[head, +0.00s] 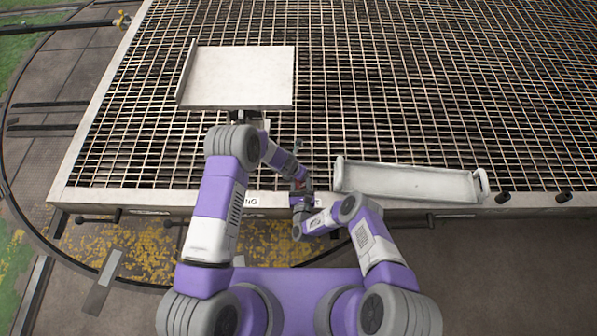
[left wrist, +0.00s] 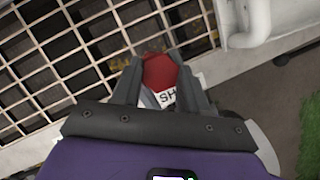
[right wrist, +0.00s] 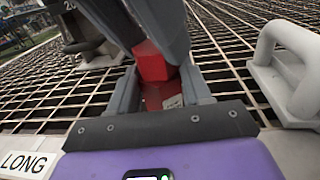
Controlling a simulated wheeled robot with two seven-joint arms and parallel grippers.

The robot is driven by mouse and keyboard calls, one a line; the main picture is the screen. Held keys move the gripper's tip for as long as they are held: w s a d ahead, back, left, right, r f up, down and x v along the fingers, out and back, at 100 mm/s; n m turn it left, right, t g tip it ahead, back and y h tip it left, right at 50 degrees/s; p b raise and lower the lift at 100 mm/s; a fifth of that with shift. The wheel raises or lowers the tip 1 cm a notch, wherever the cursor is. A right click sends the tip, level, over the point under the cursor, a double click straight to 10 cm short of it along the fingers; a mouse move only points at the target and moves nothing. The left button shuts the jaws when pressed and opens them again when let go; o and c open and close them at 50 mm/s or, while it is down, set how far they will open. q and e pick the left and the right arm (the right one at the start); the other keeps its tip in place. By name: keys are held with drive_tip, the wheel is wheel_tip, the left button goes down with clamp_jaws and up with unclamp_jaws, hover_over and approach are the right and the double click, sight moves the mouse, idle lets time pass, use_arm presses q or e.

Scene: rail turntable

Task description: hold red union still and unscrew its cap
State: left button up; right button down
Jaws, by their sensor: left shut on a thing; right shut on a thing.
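The red union (head: 299,184) is small in the head view, above the near edge of the grating, where my two grippers meet. My left gripper (head: 299,179) comes from above and is shut on it; in the left wrist view the red union (left wrist: 160,71) sits between the fingertips. My right gripper (head: 300,194) comes from the near side and is also shut on it. In the right wrist view, a faceted red part (right wrist: 151,63) shows above another red part between my right fingers. Fingers hide much of it, and I cannot tell where cap and body meet.
A pale square tray (head: 240,78) stands on the metal grating (head: 430,90) beyond my left arm. A long white tray (head: 408,183) with end handles lies to the right of the grippers, near the front edge. The grating behind is clear.

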use_arm(q)
drive_tip(key=shift+a, duration=0.1)
drive_tip(key=shift+c, duration=1.3)
use_arm(e)
drive_tip(key=shift+r, duration=0.1)
use_arm(q)
drive_tip(key=shift+n+y, duration=0.4)
drive_tip(key=shift+n, duration=0.7)
drive_tip(key=shift+c, duration=0.5)
drive_tip(key=n, duration=0.1)
drive_tip(key=n+y, duration=0.1)
drive_tip(key=shift+d+n+t, duration=0.2)
drive_tip(key=shift+n+t, duration=0.1)
drive_tip(key=shift+t, duration=0.1)
drive_tip(key=shift+n+y, duration=0.4)
drive_tip(key=shift+n, duration=0.2)
use_arm(e)
drive_tip(key=shift+d, duration=0.1)
drive_tip(key=shift+w, duration=0.1)
use_arm(q)
drive_tip(key=n+y, duration=0.1)
drive_tip(key=n, duration=0.2)
clamp_jaws()
drive_tip(key=shift+w+d+r, duration=0.1)
drive_tip(key=shift+w+r, duration=0.05)
drive_tip(key=shift+r, duration=1.4)
drive_tip(key=shift+w+r, duration=0.1)
drive_tip(key=shift+r, duration=2.35)
